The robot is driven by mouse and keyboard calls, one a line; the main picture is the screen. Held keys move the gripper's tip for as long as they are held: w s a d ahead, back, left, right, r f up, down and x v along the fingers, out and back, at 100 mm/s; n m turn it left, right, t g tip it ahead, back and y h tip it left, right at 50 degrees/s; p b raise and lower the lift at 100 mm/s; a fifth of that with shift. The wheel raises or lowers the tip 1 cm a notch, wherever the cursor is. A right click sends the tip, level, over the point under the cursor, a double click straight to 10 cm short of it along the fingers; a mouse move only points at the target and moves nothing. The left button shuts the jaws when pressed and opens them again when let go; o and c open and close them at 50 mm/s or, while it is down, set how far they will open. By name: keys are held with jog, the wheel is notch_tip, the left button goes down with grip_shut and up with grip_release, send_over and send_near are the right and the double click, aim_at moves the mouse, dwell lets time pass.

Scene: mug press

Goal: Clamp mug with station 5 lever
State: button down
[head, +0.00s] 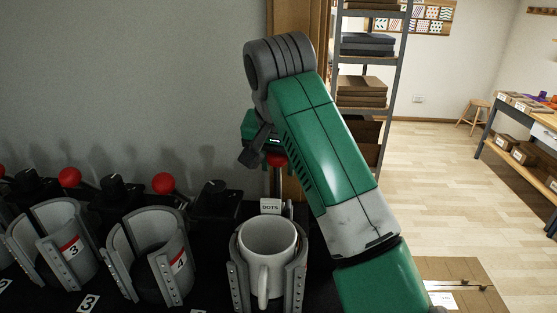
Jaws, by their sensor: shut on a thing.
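A white mug (267,240) stands upright in the grey open-fronted clamp (240,272) of the right-hand press, its handle facing me. Behind it are a small "DOTS" card (270,206) and an upright lever with a red ball knob (277,160). No station number shows on this press. My gripper (262,151) is at the top of that lever, shut on the red knob, which is partly hidden behind the fingers and arm. A gap shows between parts of the clamp and the mug at the front.
A shelf rack (365,85) stands behind my arm. Open wooden floor (430,170) lies to the right.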

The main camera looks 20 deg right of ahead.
aim_at(278, 157)
jog(key=c, duration=1)
grip_release()
jog(key=shift+f, duration=0.3)
jog(key=shift+r, duration=0.1)
jog(key=b+v, duration=0.1)
jog(key=v, duration=0.6)
jog(key=shift+s+a+r, duration=0.1)
jog(key=shift+s+r, duration=0.1)
jog(key=shift+r, duration=0.1)
